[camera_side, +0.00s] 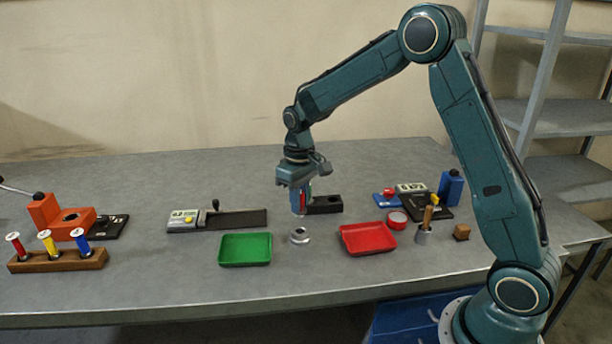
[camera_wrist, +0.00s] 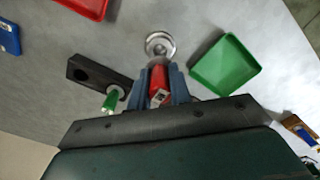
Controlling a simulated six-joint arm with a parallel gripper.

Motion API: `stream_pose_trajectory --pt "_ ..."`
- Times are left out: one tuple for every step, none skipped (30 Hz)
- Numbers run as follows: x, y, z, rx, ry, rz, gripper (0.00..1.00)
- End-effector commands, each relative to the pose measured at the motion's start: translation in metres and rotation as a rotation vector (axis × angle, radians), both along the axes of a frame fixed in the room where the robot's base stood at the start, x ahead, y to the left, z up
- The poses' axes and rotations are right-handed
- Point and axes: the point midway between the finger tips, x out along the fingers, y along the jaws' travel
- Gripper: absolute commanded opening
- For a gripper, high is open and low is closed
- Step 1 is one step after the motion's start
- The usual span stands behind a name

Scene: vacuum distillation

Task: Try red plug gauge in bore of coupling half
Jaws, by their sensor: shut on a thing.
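My gripper (camera_side: 301,203) is shut on a red plug gauge (camera_side: 303,200), held about upright. In the wrist view the gauge (camera_wrist: 158,80) shows between the blue fingers (camera_wrist: 160,88), with a pale end facing the camera. The coupling half (camera_side: 300,237) is a round silver metal piece on the bench, below the gripper. The side view shows a small gap between the gauge and the coupling half. In the wrist view the coupling half (camera_wrist: 160,43) lies just beyond the gauge, and its bore is partly covered.
A green tray (camera_side: 245,250) and a red tray (camera_side: 367,238) flank the coupling half. A black block (camera_side: 325,204) stands behind, with a green-handled piece (camera_wrist: 112,99) beside it. A wooden rack (camera_side: 60,262) holds red, yellow and blue pieces at left.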

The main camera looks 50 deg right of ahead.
Motion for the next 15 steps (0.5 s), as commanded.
stream_pose_trajectory --pt "0.000 0.000 -0.003 0.000 0.001 0.000 0.00" --pt "0.000 0.000 -0.005 0.000 0.001 0.000 0.00" --pt "0.000 0.000 -0.007 0.000 0.001 0.000 0.00" --pt "0.000 0.000 -0.009 0.000 0.001 0.000 0.00" --pt "0.000 0.000 -0.011 0.000 0.001 0.000 0.00" --pt "0.000 0.000 -0.013 0.000 0.002 0.000 0.00" --pt "0.000 0.000 -0.015 0.000 0.002 0.000 0.00" --pt "0.000 0.000 -0.016 0.000 0.002 0.000 0.00" --pt "0.000 0.000 -0.018 0.000 0.002 0.000 0.00" --pt "0.000 0.000 -0.020 0.000 0.001 0.000 0.00" --pt "0.000 0.000 -0.022 0.000 0.001 0.000 0.00" --pt "0.000 0.000 -0.024 0.000 0.001 0.000 0.00" --pt "0.000 0.000 -0.026 0.000 0.002 -0.001 0.00" --pt "0.000 0.000 -0.027 0.000 0.002 -0.001 0.00" --pt "0.000 0.000 -0.030 0.000 0.002 -0.001 0.00"
